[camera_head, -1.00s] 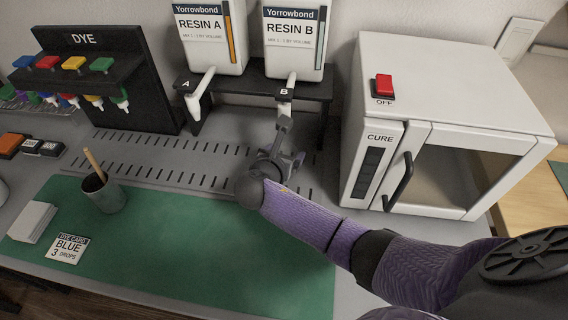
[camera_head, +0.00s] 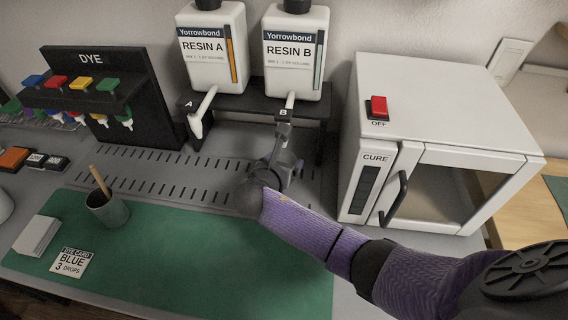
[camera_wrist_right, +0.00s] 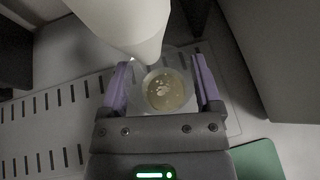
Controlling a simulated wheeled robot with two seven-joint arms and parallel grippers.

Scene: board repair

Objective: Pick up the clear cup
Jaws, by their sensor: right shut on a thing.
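The clear cup (camera_wrist_right: 166,92) shows in the right wrist view between the two purple fingers of my right gripper (camera_wrist_right: 163,78). It holds a pale yellowish liquid with lighter flecks on it. The fingers are shut on the cup's sides. A white nozzle (camera_wrist_right: 128,28) is just above the cup in that view. In the head view my right gripper (camera_head: 284,142) is in front of the resin B dispenser (camera_head: 296,55), below its spout, and it hides the cup there. My left gripper is out of view.
The slotted grey drip tray (camera_head: 160,168) lies under the dispensers. The resin A dispenser (camera_head: 212,50) stands to the left, the white cure box (camera_head: 440,100) to the right. A grey cup with a stick (camera_head: 108,210) stands on the green mat (camera_head: 200,250), whose middle is clear.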

